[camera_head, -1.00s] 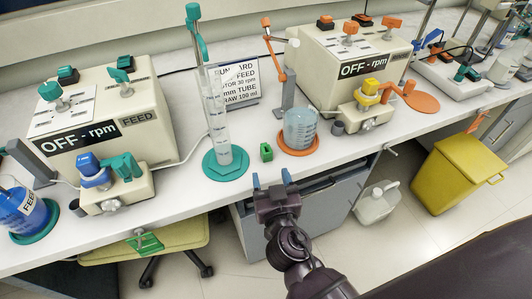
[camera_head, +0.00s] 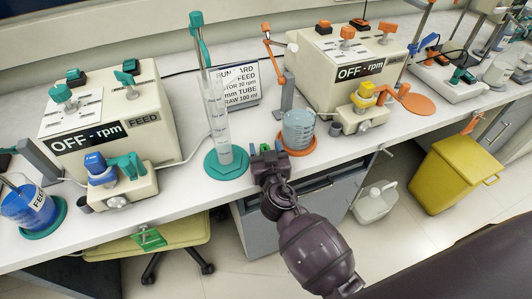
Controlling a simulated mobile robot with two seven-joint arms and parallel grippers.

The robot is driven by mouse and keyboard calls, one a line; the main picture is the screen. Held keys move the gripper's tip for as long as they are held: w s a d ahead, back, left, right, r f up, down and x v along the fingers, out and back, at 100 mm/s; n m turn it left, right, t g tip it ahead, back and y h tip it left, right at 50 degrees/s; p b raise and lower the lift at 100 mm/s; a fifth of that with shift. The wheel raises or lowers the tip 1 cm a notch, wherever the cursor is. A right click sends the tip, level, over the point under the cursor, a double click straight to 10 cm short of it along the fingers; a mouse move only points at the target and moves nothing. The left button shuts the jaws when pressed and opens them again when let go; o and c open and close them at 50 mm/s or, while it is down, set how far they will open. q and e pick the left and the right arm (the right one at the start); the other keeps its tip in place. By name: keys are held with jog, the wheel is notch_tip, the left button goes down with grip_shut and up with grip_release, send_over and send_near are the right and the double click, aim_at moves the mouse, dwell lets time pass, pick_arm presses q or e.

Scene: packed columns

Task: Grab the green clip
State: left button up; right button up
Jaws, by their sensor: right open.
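A small green clip (camera_head: 264,148) stands on the bench near its front edge, between the measuring cylinder and the beaker. My right gripper (camera_head: 265,150) is open at the clip, with one finger on each side of it. The gripper's body hides the clip's lower part, and I cannot tell whether the fingers touch it. My left gripper is not in view.
A measuring cylinder (camera_head: 220,135) on a teal base (camera_head: 227,168) stands close left of the gripper. A beaker (camera_head: 298,130) on an orange base (camera_head: 300,150) stands close right. Pump boxes (camera_head: 105,120) (camera_head: 350,68) stand behind. A yellow bin (camera_head: 455,172) is on the floor.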

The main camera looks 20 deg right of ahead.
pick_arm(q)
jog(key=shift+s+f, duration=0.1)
pick_arm(e)
jog(key=c, duration=0.3)
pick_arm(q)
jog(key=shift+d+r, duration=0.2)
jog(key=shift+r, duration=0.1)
pick_arm(e)
jog(key=c, duration=0.7)
